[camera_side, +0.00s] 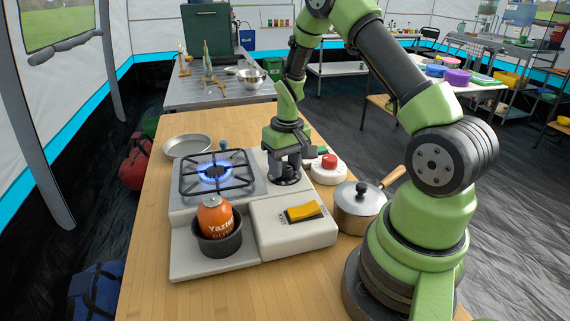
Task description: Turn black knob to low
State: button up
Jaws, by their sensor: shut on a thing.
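The black knob (286,180) sits on the light grey stove panel, just right of the burner. My gripper (288,167) points straight down over it, and its fingers are shut on the knob. The fingers hide much of the knob, so its pointer and any low marking beside it cannot be read. The burner (215,172) under the black grate is lit with a ring of blue flame.
A red button on a white base (328,172) stands close right of my gripper. A lidded pot (358,209) is at the right. A yellow rocker switch (307,212) and an orange canister (215,216) in a black cup (219,242) are in front. A metal plate (187,145) lies behind left.

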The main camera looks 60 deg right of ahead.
aim_at(287, 164)
jog(key=shift+w+n, duration=0.1)
jog(key=shift+n, duration=0.5)
jog(key=o, duration=0.9)
jog(key=shift+o, duration=0.2)
jog(key=shift+r, duration=0.1)
jog(key=r, duration=0.9)
jog(key=shift+d+r, duration=0.1)
jog(key=shift+d, duration=0.2)
jog(key=shift+r, duration=0.3)
